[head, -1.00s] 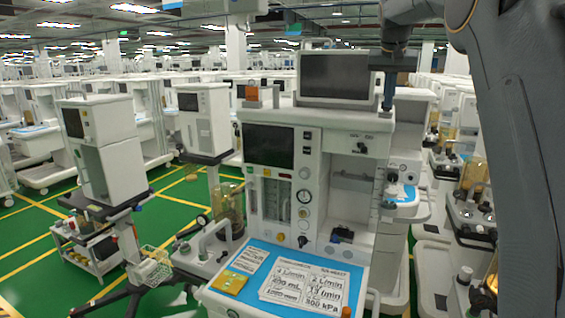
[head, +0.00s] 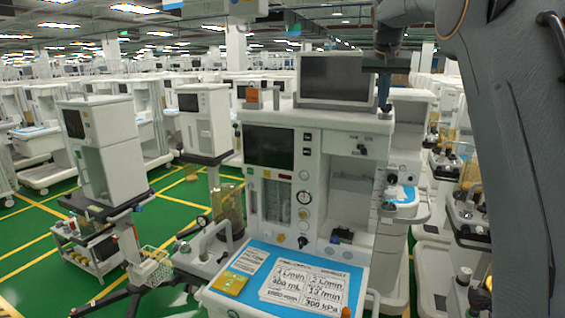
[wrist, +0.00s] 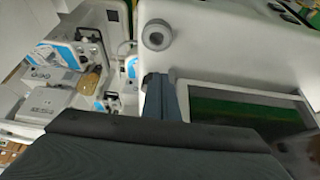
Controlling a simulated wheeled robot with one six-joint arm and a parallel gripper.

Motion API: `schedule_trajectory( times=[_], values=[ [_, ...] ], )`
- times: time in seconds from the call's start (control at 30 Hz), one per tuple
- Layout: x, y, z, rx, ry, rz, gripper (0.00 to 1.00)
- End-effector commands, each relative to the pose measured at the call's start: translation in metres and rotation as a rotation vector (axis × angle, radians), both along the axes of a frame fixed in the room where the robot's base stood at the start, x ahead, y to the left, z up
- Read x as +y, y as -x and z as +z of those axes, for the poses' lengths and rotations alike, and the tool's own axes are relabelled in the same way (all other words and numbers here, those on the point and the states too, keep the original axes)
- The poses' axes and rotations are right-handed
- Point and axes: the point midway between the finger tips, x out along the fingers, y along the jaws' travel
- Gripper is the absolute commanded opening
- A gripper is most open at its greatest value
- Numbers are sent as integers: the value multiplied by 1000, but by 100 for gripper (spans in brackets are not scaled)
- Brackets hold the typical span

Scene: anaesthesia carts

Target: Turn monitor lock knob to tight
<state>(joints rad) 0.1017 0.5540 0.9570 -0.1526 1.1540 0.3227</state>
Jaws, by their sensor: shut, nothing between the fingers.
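The monitor (head: 334,77) with a dark screen stands on top of the white anaesthesia machine. In the wrist view its dark screen (wrist: 250,115) fills the lower right. My gripper (head: 384,104) points down beside the monitor's right edge. In the wrist view my gripper (wrist: 165,78) is shut and empty, its fingertips apart from the knob in the picture.
The white machine (head: 340,138) has a blue work mat (head: 247,290) with printed cards in front. An orange block (head: 252,97) stands left of the monitor. Another cart (head: 103,145) stands at the left, and more carts crowd the right. Green floor shows at the left.

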Motion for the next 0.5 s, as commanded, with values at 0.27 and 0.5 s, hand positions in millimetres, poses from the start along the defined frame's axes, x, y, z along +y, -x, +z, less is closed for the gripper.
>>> schedule_trajectory(
  times=[0.27,0.5],
  values=[
    [1,2,0,-2,1,0,0],
    [5,6,2,-2,1,0,0]
  ],
)
